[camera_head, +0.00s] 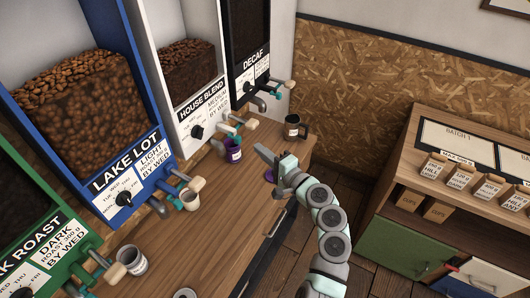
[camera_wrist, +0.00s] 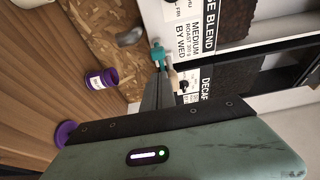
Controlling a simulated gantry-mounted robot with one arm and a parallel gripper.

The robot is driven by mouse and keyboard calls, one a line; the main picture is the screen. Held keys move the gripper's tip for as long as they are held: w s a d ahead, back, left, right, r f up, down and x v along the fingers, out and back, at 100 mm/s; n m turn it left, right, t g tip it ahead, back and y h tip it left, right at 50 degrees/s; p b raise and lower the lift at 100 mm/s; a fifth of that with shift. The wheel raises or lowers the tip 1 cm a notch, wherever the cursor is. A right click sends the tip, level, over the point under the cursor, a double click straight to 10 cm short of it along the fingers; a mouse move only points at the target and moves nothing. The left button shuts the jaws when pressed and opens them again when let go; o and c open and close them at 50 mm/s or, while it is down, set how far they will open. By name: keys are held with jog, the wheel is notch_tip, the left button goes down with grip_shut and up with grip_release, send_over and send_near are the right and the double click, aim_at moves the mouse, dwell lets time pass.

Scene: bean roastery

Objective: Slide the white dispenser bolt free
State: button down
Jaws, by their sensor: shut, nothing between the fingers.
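The white dispenser (camera_head: 186,30) holds dark beans and is labelled HOUSE BLEND; its front also shows in the wrist view (camera_wrist: 180,12). Its bolt has a pale wooden knob (camera_head: 251,124) and teal parts (camera_head: 235,120) at the dispenser's lower right. In the wrist view the teal part (camera_wrist: 157,52) and the knob (camera_wrist: 174,82) appear close to my fingertips. My gripper (camera_head: 262,153) is shut and empty, in front of and below the bolt in the head view. It also shows in the wrist view (camera_wrist: 161,76), its fingers together. I cannot tell whether it touches the bolt.
A purple cup (camera_head: 234,154) stands below the white dispenser, with a purple lid (camera_head: 269,176) nearby. The blue dispenser (camera_head: 120,165) and black dispenser (camera_head: 244,75) flank it. A dark mug (camera_head: 292,131) stands at the counter's far end. A side cabinet (camera_head: 400,240) is at right.

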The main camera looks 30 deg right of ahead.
aim_at(235, 141)
jog(key=x, duration=0.6)
jog(key=shift+w, duration=0.1)
jog(key=shift+s+a+r+p, duration=0.2)
jog(key=shift+s+a+p, duration=0.05)
jog(key=shift+a+p, duration=0.1)
jog(key=shift+s+a+p, duration=0.35)
jog(key=shift+s+a, duration=0.05)
jog(key=shift+a, duration=0.25)
jog(key=shift+s+a+p, duration=0.35)
jog(key=shift+s+a, duration=0.05)
jog(key=shift+a, duration=0.25)
jog(key=shift+f, duration=0.1)
jog(key=shift+s, duration=0.1)
